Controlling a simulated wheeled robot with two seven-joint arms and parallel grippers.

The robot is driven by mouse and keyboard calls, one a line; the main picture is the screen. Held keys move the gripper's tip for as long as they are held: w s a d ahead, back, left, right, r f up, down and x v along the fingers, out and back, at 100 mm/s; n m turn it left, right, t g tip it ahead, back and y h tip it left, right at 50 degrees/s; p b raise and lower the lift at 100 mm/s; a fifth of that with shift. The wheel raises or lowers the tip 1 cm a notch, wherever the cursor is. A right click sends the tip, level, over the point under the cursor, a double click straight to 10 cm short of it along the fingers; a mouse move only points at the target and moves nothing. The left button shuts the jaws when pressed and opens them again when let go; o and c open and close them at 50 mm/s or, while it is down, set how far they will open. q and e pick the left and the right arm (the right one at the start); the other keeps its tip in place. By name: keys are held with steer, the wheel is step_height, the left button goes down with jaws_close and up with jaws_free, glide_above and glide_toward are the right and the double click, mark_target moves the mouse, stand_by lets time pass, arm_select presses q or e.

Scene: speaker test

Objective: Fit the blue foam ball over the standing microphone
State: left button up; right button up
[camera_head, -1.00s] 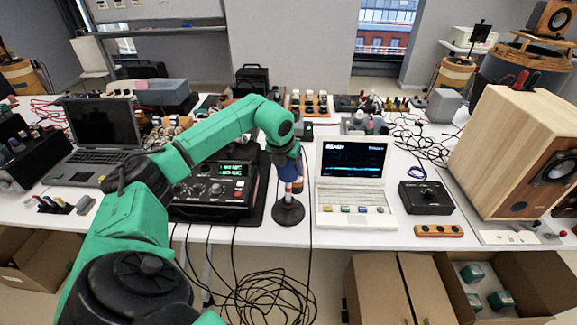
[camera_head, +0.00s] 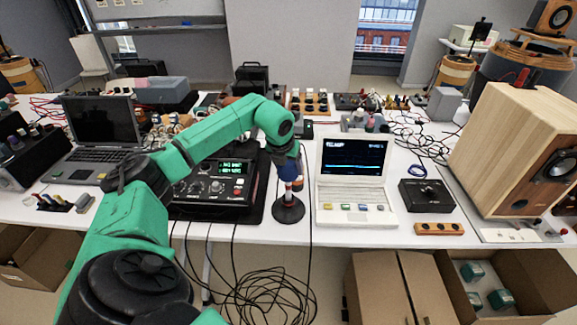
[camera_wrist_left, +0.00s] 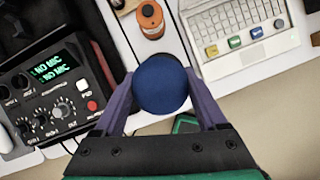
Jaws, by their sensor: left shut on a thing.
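The blue foam ball (camera_wrist_left: 161,90) is between the two purple fingers of my left gripper (camera_wrist_left: 163,98), which is shut on it. In the head view the ball (camera_head: 287,170) shows at the end of the green arm, above a round black stand base (camera_head: 289,211) on the table edge. The microphone itself is hidden behind the ball and gripper. I cannot tell whether the ball touches it. My right gripper is not in view.
The black control box (camera_head: 214,190) stands left of the stand; its green display seems to read "NO MIC" (camera_wrist_left: 50,69). A white laptop-like device (camera_head: 352,185) stands to the right. An orange cylinder (camera_wrist_left: 150,20) stands beyond the ball. Cables hang below the table edge.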

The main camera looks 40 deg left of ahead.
arm_select(q)
steer(key=o, duration=1.2)
steer(key=shift+o, duration=0.2)
steer(key=b+v, duration=0.1)
steer(key=v, duration=1.3)
steer(key=shift+r+b, duration=0.15)
steer(key=shift+b, duration=0.15)
steer(key=shift+s+d, duration=0.1)
steer(key=shift+s, duration=0.05)
